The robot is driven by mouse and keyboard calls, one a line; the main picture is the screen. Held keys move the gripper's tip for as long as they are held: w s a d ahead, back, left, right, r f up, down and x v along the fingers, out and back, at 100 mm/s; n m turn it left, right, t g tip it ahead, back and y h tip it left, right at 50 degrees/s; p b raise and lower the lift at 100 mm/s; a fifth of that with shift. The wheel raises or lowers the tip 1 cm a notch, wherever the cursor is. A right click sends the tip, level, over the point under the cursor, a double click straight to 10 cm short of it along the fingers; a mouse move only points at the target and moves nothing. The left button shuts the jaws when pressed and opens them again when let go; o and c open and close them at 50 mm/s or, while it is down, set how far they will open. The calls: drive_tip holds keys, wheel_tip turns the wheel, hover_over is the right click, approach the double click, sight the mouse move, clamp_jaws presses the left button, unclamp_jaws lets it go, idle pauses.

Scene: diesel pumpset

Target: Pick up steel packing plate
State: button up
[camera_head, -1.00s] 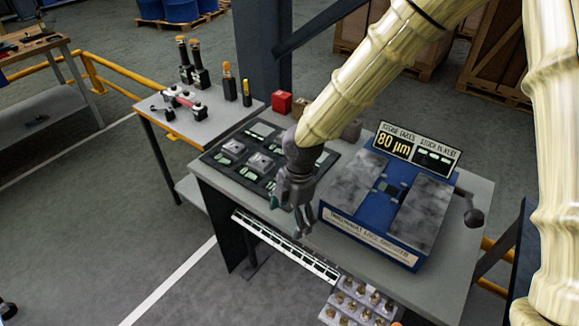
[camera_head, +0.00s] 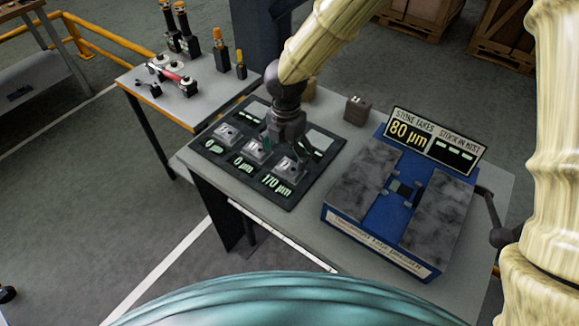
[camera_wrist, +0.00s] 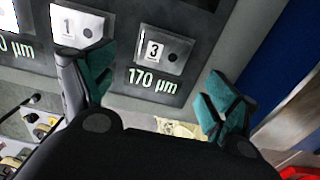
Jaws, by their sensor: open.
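Several small steel plates lie on a dark display board on the bench. In the head view the left plate (camera_head: 227,135) and the middle plate (camera_head: 256,151) have 0 µm readouts. The front right plate (camera_head: 290,169) has a 170 µm readout. The wrist view shows that one, marked 3 (camera_wrist: 163,50), and another marked 1 (camera_wrist: 78,27). My gripper (camera_head: 291,148) is above the board by the 170 µm plate. In the wrist view its teal fingertips (camera_wrist: 160,86) are spread apart with nothing between them, and plate 3 is ahead of the gap.
The blue machine (camera_head: 400,200) with an 80 µm sign (camera_head: 408,131) stands to the right on the bench. The dark board (camera_head: 240,177) fills the bench's left part. A side table (camera_head: 200,100) with tools is at the left. A small dark block (camera_head: 357,110) sits behind.

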sight(289, 167)
drive_tip(key=shift+w+d+f, duration=0.1)
drive_tip(key=shift+w+f, duration=0.35)
drive_tip(key=shift+f, duration=0.35)
drive_tip(key=shift+s+d+f+p, duration=0.15)
drive_tip(key=shift+s+f+p, duration=0.1)
drive_tip(key=shift+p, duration=0.1)
drive_tip(key=shift+d+f+p, duration=0.1)
drive_tip(key=shift+f+p, duration=0.35)
drive_tip(key=shift+f, duration=1.5)
drive_tip(key=c, duration=1.4)
drive_tip(key=shift+c, duration=0.2)
